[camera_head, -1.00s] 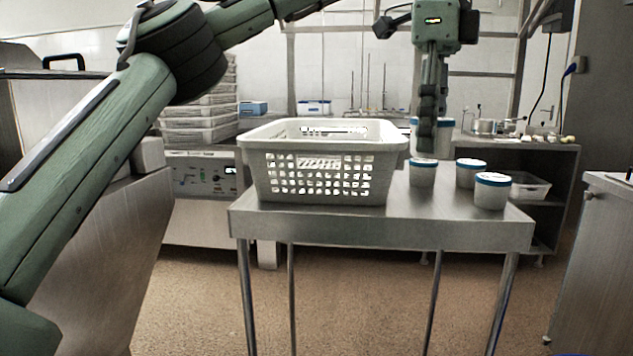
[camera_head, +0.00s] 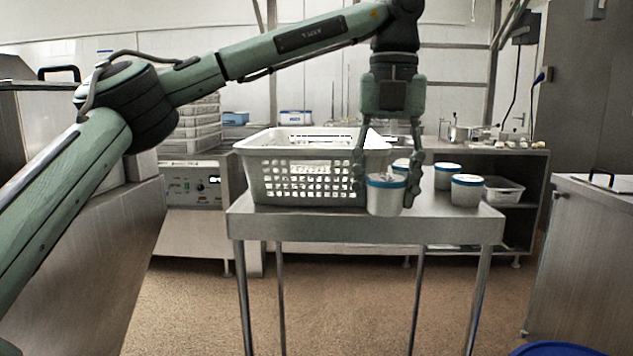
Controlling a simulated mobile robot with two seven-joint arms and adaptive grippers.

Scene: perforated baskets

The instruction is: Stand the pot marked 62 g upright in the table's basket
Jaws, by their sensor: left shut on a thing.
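My left gripper (camera_head: 387,194) points down with its fingers on either side of a white pot with a blue-banded lid (camera_head: 384,199), shut on it. The held pot is upright, in front of the right front corner of the white perforated basket (camera_head: 306,186) on the metal table. I cannot tell whether it touches the table. Three similar pots stand to the right: one partly hidden behind the gripper (camera_head: 401,166), one further back (camera_head: 447,178) and one nearer the right edge (camera_head: 467,193). No weight marking is readable. My right gripper is not in view.
The metal table (camera_head: 330,226) has bare surface at its front right. A counter with pans (camera_head: 462,134) and a shelf tray (camera_head: 503,190) stand behind. A steel cabinet (camera_head: 580,260) is at right. A blue rim (camera_head: 555,349) shows at bottom right.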

